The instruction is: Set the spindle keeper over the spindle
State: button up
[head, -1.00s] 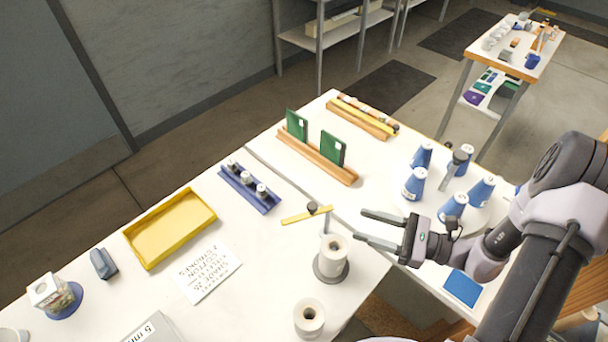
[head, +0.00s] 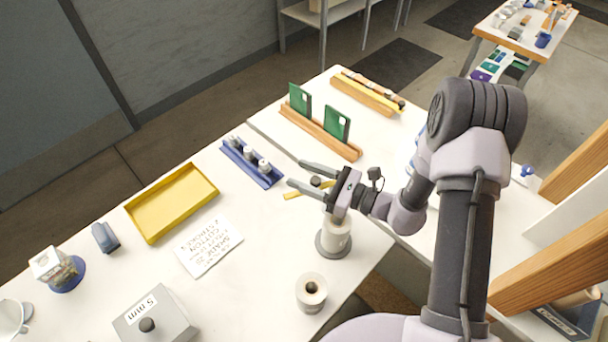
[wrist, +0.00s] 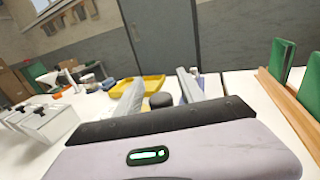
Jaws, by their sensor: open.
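My gripper (head: 296,173) is open above the table, its two fingers pointing left. A small dark round knob (head: 316,181) shows between the fingers, at a yellow strip (head: 293,195); I take it for the spindle keeper, but cannot be sure. In the wrist view the dark knob (wrist: 160,100) lies between the fingers (wrist: 160,85), with no clear contact. A white spool (head: 337,236) stands upright on a round grey base (head: 321,245), just below my gripper in the picture. My gripper body covers the spool's top and the thin post of the spindle there.
A second white spool (head: 311,291) stands nearer the front edge. A blue rack (head: 240,164) with knobbed pieces, a yellow tray (head: 140,217), a printed card (head: 209,248) and a grey "5 mm" box (head: 160,318) lie leftward. Green cards stand in a wooden rail (head: 318,134) behind.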

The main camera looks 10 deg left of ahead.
jog(key=shift+c, duration=0.5)
grip_shut()
dwell(1.0)
